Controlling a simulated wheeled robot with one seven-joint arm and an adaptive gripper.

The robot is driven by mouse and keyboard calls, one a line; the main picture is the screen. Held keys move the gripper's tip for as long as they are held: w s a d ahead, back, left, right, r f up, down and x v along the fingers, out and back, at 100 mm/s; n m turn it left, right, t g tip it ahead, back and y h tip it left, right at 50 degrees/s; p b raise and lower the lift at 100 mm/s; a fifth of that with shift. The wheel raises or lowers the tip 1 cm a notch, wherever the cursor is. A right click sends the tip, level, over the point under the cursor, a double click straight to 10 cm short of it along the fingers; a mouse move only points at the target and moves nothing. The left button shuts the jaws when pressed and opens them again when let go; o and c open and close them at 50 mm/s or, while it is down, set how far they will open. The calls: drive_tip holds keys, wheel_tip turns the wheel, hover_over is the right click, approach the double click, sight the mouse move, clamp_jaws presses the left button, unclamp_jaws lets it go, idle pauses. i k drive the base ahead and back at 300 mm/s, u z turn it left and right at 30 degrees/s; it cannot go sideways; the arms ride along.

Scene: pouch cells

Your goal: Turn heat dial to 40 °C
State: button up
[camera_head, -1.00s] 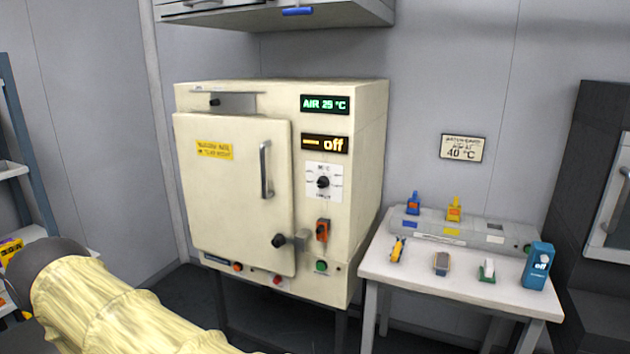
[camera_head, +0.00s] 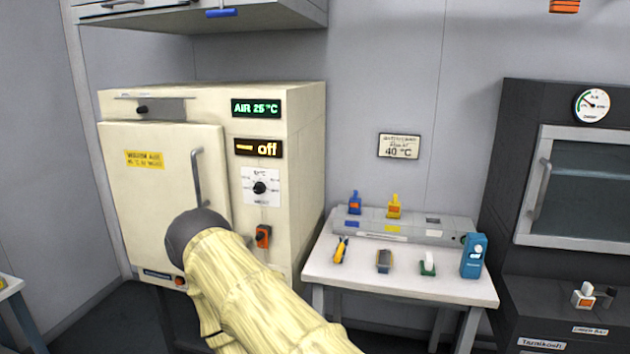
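The heat dial (camera_head: 260,188) is a black knob on a white scale plate, on the front of the cream oven (camera_head: 215,103) to the right of its door. The exact setting of the knob is too small to read. The green display (camera_head: 256,108) above reads "AIR 25 °C". My arm, in a pale yellow sleeve with a dark rounded end, reaches up from the bottom and covers the lower right of the oven door. My gripper is not in view.
The oven door (camera_head: 150,185) is shut, with a vertical handle (camera_head: 197,178). An orange switch (camera_head: 263,237) sits below the dial. A white table (camera_head: 400,285) with small tools stands right of the oven. A wall sign (camera_head: 399,146) reads "40 °C". A dark cabinet (camera_head: 510,130) stands far right.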

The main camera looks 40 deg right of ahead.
sight(259, 188)
drive_tip(key=z, duration=0.95)
drive_tip(key=i, duration=0.5)
drive_tip(key=z, duration=1.35)
drive_tip(key=k, duration=0.85)
drive_tip(key=u, duration=0.95)
